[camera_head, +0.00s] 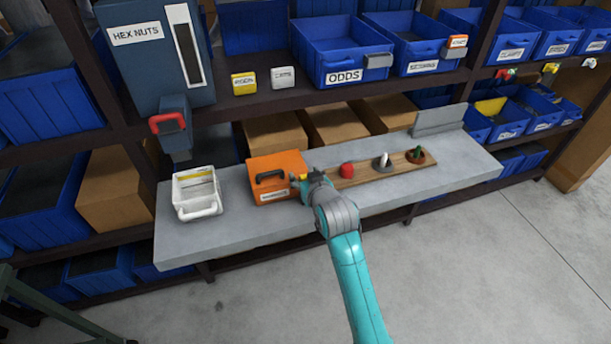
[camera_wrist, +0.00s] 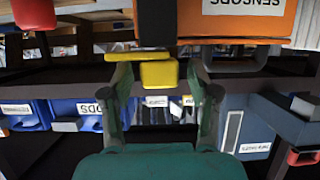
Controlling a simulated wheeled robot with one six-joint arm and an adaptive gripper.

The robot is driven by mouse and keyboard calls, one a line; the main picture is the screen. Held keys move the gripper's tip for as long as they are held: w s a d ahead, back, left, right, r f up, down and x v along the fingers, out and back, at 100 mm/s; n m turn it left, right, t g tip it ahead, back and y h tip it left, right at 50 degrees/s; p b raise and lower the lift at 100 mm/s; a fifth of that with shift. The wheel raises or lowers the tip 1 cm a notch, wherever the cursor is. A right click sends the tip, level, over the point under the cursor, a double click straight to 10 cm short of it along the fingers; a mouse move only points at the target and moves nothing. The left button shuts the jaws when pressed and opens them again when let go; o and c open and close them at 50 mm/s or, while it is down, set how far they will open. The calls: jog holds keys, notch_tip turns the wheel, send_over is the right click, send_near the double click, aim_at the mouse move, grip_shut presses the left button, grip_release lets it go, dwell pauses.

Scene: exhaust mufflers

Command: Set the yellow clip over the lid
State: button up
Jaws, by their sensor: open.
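The orange box (camera_head: 277,178) stands on the grey bench, with a black handle (camera_head: 270,175) on its lid and a label on its front. It also shows, upside down and labelled SENSORS, in the wrist view (camera_wrist: 245,18). The yellow clip (camera_wrist: 158,74) is at the box's right side, near lid height; in the head view it is a small yellow patch (camera_head: 303,177). My gripper (camera_wrist: 160,72) is open, with its fingers on either side of the clip. I cannot tell whether they touch it. My wrist partly hides the box's right side in the head view.
A white bin (camera_head: 197,193) stands left of the box. To the right, a wooden board (camera_head: 358,172) carries a red piece (camera_head: 346,170), a grey-and-white piece (camera_head: 382,161) and a green cactus-like piece (camera_head: 417,154). Shelves of blue bins (camera_head: 340,50) rise behind. The bench front is mostly clear.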

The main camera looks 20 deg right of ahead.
grip_shut()
jog(key=n+y, duration=0.2)
jog(key=n+g+y, duration=0.1)
jog(key=n+y, duration=0.1)
jog(key=y, duration=0.1)
jog(key=shift+d+r+n, duration=0.1)
jog(key=shift+d+n, duration=0.05)
jog(key=shift+n, duration=0.15)
jog(key=n+g+y, duration=0.3)
jog(key=n+y, duration=0.1)
jog(key=shift+n+y, duration=0.3)
jog(key=shift+y, duration=0.1)
jog(key=n+g+y, duration=0.2)
jog(key=n+g, duration=0.2)
jog(key=shift+w+n+g+y, duration=0.1)
jog(key=shift+n+g+y, duration=0.2)
jog(key=shift+g+y, duration=0.1)
jog(key=shift+n+g+y, duration=0.4)
jog(key=shift+n+g, duration=1.7)
jog(key=shift+g, duration=0.3)
